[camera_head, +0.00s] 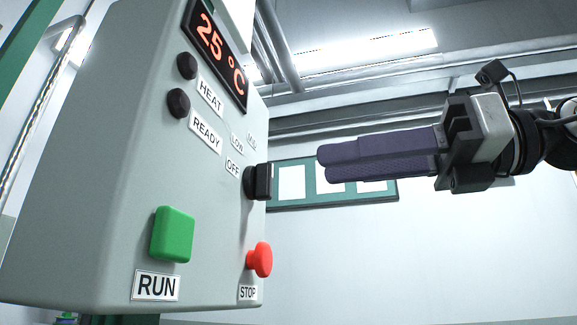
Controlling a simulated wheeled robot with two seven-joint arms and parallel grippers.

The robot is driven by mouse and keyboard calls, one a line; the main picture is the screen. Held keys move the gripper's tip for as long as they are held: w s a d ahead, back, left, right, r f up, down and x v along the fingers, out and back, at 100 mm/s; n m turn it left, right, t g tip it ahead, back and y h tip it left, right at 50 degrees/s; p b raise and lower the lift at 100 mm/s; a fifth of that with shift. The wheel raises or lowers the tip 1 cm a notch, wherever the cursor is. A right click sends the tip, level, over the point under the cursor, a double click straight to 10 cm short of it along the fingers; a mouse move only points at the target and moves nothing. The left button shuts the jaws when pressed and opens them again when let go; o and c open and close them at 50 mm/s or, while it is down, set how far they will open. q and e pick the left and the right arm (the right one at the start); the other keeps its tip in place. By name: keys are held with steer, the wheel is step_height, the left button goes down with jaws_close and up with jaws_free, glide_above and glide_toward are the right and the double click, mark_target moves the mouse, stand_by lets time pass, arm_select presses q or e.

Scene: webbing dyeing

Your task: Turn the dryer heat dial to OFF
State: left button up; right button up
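The heat dial (258,182) is a black knob on the right-hand face of the grey dryer control box (110,190). I see it almost edge-on, so where it points cannot be told. The OFF label (233,167) is up and left of it, with the LOW label (238,144) higher and a third, unreadable label (252,142) beside that. My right gripper (323,163) comes in from the right with its dark purple fingers pointing left at the dial, apart from it and slightly higher in the picture. The fingers overlap, so their gap is unclear. My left gripper is out of view.
A display (217,50) reads 25 °C. Dark lamps sit by the HEAT (210,97) and READY (205,132) labels. A green RUN button (172,234) and a red STOP button (260,259) stick out below. A green-framed board (290,204) hangs on the wall behind.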

mark_target(272, 172)
steer(key=x, duration=0.7)
steer(key=shift+a+p, duration=0.2)
steer(key=shift+p, duration=0.2)
jaws_close()
